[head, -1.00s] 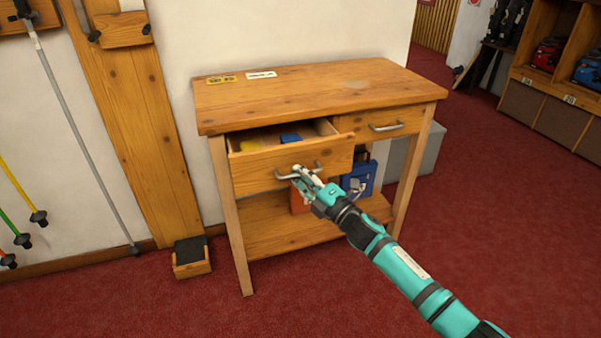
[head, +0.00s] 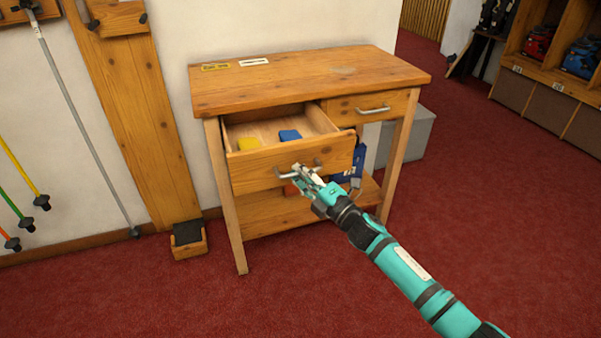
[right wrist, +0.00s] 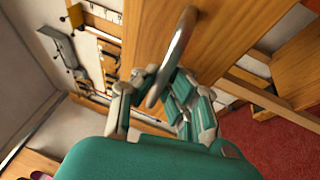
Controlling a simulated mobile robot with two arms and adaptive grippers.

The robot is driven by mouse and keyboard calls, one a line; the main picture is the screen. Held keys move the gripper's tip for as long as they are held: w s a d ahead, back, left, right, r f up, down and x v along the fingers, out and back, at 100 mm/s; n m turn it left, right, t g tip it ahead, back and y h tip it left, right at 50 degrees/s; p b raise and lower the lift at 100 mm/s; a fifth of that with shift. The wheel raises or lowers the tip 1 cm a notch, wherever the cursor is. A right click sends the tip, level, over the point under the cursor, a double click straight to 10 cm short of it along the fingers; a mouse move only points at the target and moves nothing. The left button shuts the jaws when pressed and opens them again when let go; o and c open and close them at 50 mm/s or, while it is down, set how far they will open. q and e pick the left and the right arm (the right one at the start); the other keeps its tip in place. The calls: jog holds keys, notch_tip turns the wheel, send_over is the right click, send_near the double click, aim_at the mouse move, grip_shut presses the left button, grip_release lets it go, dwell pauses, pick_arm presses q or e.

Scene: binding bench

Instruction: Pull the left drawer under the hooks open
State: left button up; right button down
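The left drawer (head: 285,167) of the wooden table stands well out of its frame. A yellow block (head: 249,142) and a blue block (head: 290,135) lie inside it. My right gripper (head: 303,178) is at the metal handle on the drawer's front. In the right wrist view the handle (right wrist: 178,48) passes between the fingers (right wrist: 160,100), which look closed around it. The handle also shows in the head view (head: 283,174), its right part covered by the gripper. My left gripper is not in view.
The right drawer (head: 343,109) is shut. A lower shelf (head: 265,218) holds a blue item (head: 358,165), partly hidden behind the drawer and my arm. Ski poles (head: 85,130) hang on the left wall. Red carpet (head: 150,295) in front is clear.

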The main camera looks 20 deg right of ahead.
jog(key=c, duration=1.6)
grip_release()
jog(key=shift+c, duration=0.2)
jog(key=v, duration=1.2)
